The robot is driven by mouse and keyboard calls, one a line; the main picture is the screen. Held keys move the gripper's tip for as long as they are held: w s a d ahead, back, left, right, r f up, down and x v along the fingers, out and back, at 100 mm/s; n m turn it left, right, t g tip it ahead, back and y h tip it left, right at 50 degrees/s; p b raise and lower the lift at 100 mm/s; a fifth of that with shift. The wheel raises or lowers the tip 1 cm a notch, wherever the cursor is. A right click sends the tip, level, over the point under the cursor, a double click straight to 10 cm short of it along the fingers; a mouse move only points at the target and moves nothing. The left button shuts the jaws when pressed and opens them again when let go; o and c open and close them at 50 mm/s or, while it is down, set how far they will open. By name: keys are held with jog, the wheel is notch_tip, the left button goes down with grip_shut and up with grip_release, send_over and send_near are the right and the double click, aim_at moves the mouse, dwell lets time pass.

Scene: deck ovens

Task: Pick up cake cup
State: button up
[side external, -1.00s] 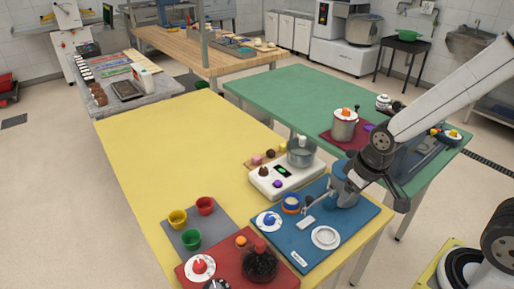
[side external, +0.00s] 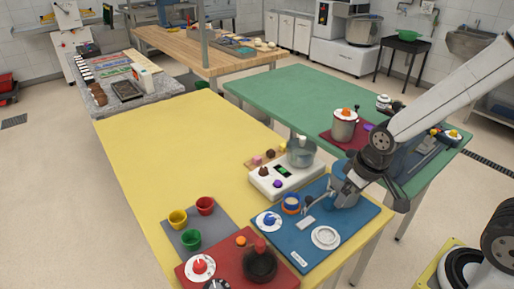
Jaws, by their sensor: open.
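Several small cups are in view, and I cannot tell which one is the cake cup. A yellow cup (side external: 177,219), a red cup (side external: 205,205) and a green cup (side external: 190,239) stand upright on a grey mat (side external: 215,228). A small blue and orange round cup-like item (side external: 291,204) is on the blue mat (side external: 349,234). My gripper (side external: 307,210) is low over the blue mat, close to the right of this blue and orange item. It is open with nothing visible between its fingers. The fingers are small here, and contact cannot be told.
A white dial (side external: 268,221) and a white ring-shaped dish (side external: 325,237) flank my gripper on the blue mat. A red mat (side external: 225,271) lies in front. The yellow table's (side external: 170,150) far left is clear.

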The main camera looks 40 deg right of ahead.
jog(key=shift+r, duration=0.15)
jog(key=shift+w+v, duration=0.55)
jog(key=shift+v, duration=1.85)
jog(key=w+a+n+t+h, duration=0.1)
jog(key=w+a+n+h, duration=0.3)
jog(key=w+n+h, duration=0.55)
jog(key=w+a+n+h, duration=0.35)
jog(key=w+n, duration=0.25)
jog(key=n, duration=0.6)
send_near(292, 203)
jog(key=shift+d+r+m, duration=0.15)
jog(key=shift+d+r, duration=0.1)
jog(key=shift+r, duration=0.2)
jog(key=shift+d+r+m, duration=0.1)
jog(key=shift+d+r, duration=0.15)
jog(key=shift+r, duration=0.25)
jog(key=shift+d, duration=0.1)
jog(key=shift+x, duration=1.25)
